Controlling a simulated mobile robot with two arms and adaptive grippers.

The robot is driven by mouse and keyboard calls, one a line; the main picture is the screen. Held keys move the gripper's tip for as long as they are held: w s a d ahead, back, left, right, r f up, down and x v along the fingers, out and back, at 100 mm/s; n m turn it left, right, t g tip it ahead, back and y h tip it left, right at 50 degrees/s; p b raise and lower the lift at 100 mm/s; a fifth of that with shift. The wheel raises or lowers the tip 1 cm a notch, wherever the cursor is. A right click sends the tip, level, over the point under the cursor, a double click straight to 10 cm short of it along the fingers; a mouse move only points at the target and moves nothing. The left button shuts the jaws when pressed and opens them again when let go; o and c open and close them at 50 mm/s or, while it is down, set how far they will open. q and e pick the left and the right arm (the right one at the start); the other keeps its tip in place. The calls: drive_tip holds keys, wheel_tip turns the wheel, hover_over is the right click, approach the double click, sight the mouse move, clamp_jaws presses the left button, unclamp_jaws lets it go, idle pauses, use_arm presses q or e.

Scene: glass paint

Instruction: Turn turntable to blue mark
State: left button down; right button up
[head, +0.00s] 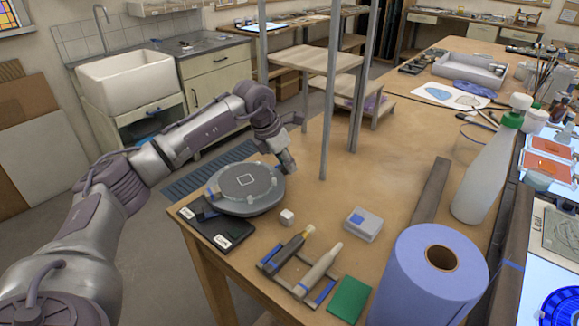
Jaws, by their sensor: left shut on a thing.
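The turntable (232,186) is a round grey disc with a white square outline on top, standing near the table's left edge. My left arm reaches in from the left, over the floor beyond the table edge. My left gripper (288,168) points down at the disc's far right rim and is shut on the turntable there. The fingertips are small, and their exact contact is hard to make out. I cannot clearly make out a blue mark on the turntable. My right gripper is not in view.
Black labelled plates (208,232) lie in front of the turntable, a small white cube (287,217) at its right. Nearby are a tool rack (319,285), a white box (363,225), a green pad (349,299), a blue roll (410,282) and a bottle (487,172). Posts (328,100) rise behind.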

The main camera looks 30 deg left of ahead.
use_arm(q)
drive_tip(key=shift+w+a+r+n+t+y, duration=0.15)
drive_tip(key=shift+w+a+n+y, duration=0.15)
drive_tip(key=shift+a+n, duration=0.55)
drive_tip(key=shift+w+a+f+n+t+y, duration=0.15)
drive_tip(key=shift+w+a+n+y, duration=0.15)
drive_tip(key=shift+a+n, duration=0.55)
drive_tip(key=shift+r, duration=0.1)
drive_tip(key=c, duration=1)
unclamp_jaws()
drive_tip(key=v, duration=1.2)
